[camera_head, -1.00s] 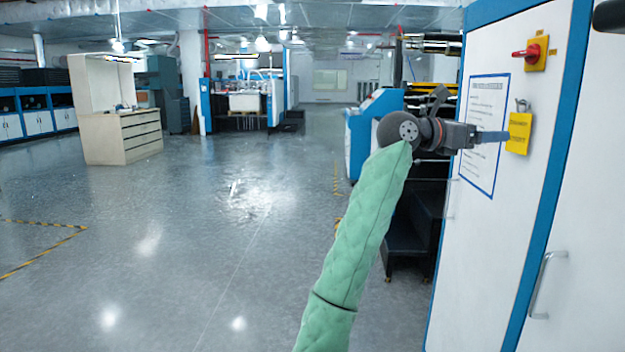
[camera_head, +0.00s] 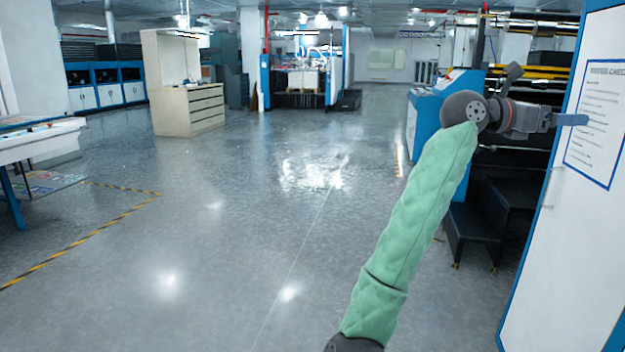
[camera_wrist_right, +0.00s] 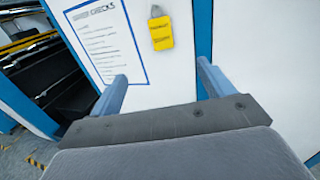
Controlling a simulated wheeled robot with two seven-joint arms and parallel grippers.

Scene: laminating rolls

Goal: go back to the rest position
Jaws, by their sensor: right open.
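My right gripper (camera_head: 572,120) is raised at the right side of the head view, in front of the white and blue cabinet (camera_head: 535,290). In the right wrist view my right gripper (camera_wrist_right: 162,82) shows two blue fingers spread wide with nothing between them. Beyond the fingers are a sheet of printed checks (camera_wrist_right: 103,42) and a yellow tag with a padlock (camera_wrist_right: 161,33) on the cabinet face. The fingers look apart from the tag. My left gripper is not in view.
A blue and white machine (camera_head: 425,120) and black steps (camera_head: 470,230) stand behind my right arm. A beige drawer cabinet (camera_head: 190,108) stands at the back left. A white-topped table (camera_head: 40,140) is at the left edge. The grey floor (camera_head: 250,230) between is clear.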

